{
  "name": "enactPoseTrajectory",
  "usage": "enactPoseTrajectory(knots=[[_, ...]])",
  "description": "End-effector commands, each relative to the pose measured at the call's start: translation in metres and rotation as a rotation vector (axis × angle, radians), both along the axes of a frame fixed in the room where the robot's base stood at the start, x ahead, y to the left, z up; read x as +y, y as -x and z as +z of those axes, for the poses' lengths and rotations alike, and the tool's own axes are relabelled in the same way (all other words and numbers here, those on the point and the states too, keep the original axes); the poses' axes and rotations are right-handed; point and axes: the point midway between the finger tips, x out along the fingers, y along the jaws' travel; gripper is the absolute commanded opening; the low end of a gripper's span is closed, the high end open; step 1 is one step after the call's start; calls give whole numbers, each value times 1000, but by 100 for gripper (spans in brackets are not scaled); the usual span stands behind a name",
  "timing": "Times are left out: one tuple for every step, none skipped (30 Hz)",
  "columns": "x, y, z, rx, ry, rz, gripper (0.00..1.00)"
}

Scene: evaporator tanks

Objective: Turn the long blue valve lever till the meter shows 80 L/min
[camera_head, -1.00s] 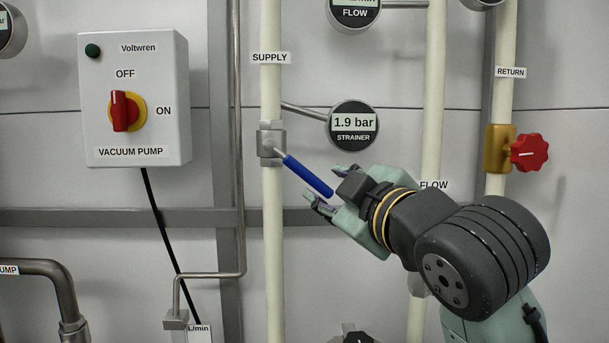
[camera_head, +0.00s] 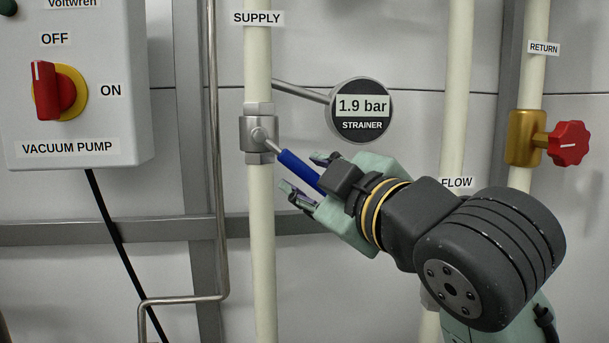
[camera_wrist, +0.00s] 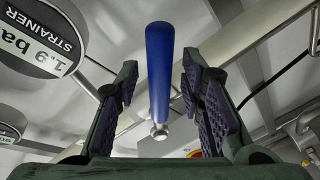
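The long blue valve lever (camera_head: 300,170) sits on the grey valve (camera_head: 259,134) of the pipe labelled SUPPLY and slants down to the right. My gripper (camera_head: 306,175) is open around the lever's lower part, with a finger on either side. In the wrist view, the blue lever (camera_wrist: 159,65) stands between the two open fingers of my gripper (camera_wrist: 160,80), with gaps on both sides. A FLOW label (camera_head: 457,183) is partly covered by my arm. No L/min reading is visible in the head view.
A round STRAINER gauge (camera_head: 361,110) reading 1.9 bar is just above my gripper. The VACUUM PUMP box (camera_head: 75,100) with a red switch is at left. A red RETURN valve knob (camera_head: 568,144) is at right. Pipes run vertically behind my arm.

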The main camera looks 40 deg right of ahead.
Motion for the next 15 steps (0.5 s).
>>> enactPoseTrajectory(knots=[[0, 0, 0, -1, 0, -1, 36], [0, 0, 0, -1, 0, -1, 36], [0, 0, 0, 0, 0, 0, 36], [0, 0, 0, 0, 0, 0, 36], [0, 0, 0, 0, 0, 0, 36], [0, 0, 0, 0, 0, 0, 36], [0, 0, 0, 0, 0, 0, 36], [0, 0, 0, 0, 0, 0, 35], [0, 0, 0, 0, 0, 0, 32], [0, 0, 0, 0, 0, 0, 30], [0, 0, 0, 0, 0, 0, 28], [0, 0, 0, 0, 0, 0, 26], [0, 0, 0, 0, 0, 0, 24], [0, 0, 0, 0, 0, 0, 22], [0, 0, 0, 0, 0, 0, 19]])
